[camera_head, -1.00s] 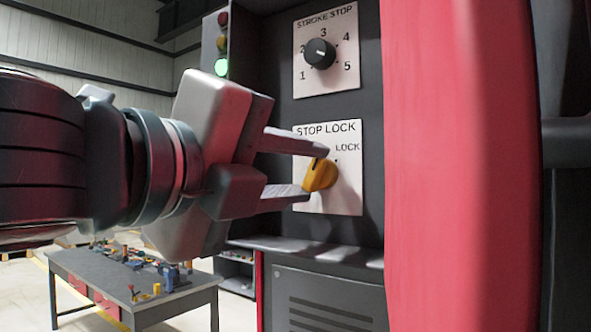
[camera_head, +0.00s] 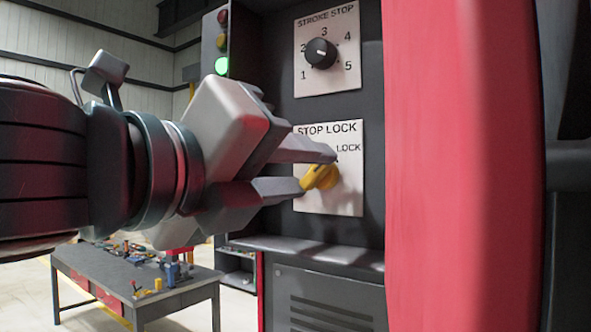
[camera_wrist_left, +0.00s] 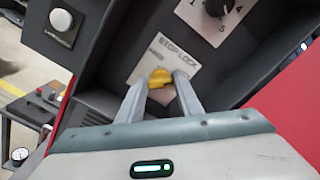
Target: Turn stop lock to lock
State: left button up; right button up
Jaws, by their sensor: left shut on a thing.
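The yellow stop lock knob (camera_head: 322,178) sits on the white STOP LOCK plate (camera_head: 345,203) on the dark machine panel. Its pointer end is tilted, and a LOCK label is printed at the plate's upper right. My left gripper (camera_head: 318,170) is shut on the knob, one finger above it and one below, with the wrist rolled. The left wrist view shows the knob (camera_wrist_left: 160,78) between the two fingertips, with the STOP LOCK plate (camera_wrist_left: 178,58) behind it. The fingers hide part of the knob and plate. My right gripper is not in view.
A STROKE STOP plate (camera_head: 342,78) with a black knob (camera_head: 320,53) is above. A light stack (camera_head: 222,66) with its green lamp lit is at the upper left. A red machine panel (camera_head: 460,170) stands at right. A workbench (camera_head: 125,285) with tools is at the lower left.

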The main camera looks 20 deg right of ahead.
pick_arm(q)
jog(key=o, duration=1)
jog(key=shift+o, duration=0.2)
jog(key=shift+a, duration=0.1)
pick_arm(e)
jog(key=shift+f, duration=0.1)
pick_arm(q)
jog(key=shift+s+a+f+b, duration=0.1)
jog(key=shift+s+a+b, duration=0.2)
jog(key=shift+s+a, duration=0.15)
jog(key=b+v, duration=0.4)
jog(key=v, duration=1.2)
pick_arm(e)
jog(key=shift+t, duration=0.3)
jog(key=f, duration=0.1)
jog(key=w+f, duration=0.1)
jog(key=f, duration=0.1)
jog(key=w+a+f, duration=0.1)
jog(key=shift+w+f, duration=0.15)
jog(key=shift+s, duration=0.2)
